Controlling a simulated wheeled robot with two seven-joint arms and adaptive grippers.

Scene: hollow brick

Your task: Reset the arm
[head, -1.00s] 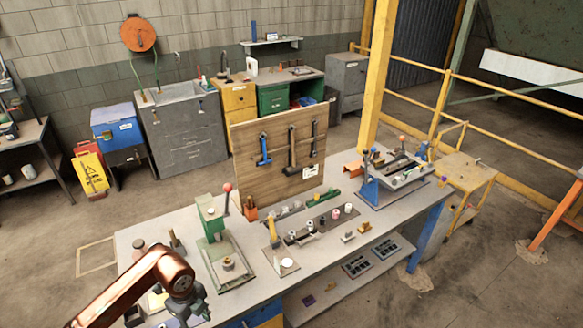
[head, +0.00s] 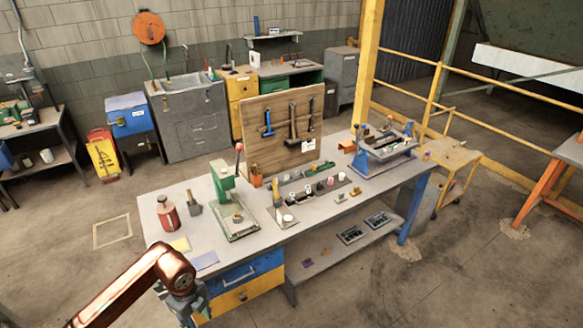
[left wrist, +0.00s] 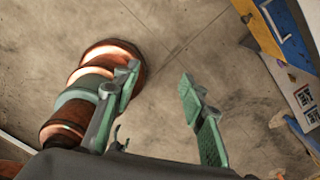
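My left gripper (head: 188,304) is at the bottom left of the head view, at the end of my copper-coloured arm. It appears in front of the near left end of the workbench (head: 160,207), beside the drawers. In the left wrist view my left gripper (left wrist: 158,80) has its two green fingers wide apart, with only bare floor between them. A copper and green part, probably mine, shows behind the left finger. My right gripper is in neither view.
The workbench carries a red bottle (head: 167,214), a green press (head: 224,190) and a wooden tool board (head: 255,130). Blue and yellow drawers (head: 245,275) are under its near left end. Open concrete floor (head: 60,255) lies left of the bench.

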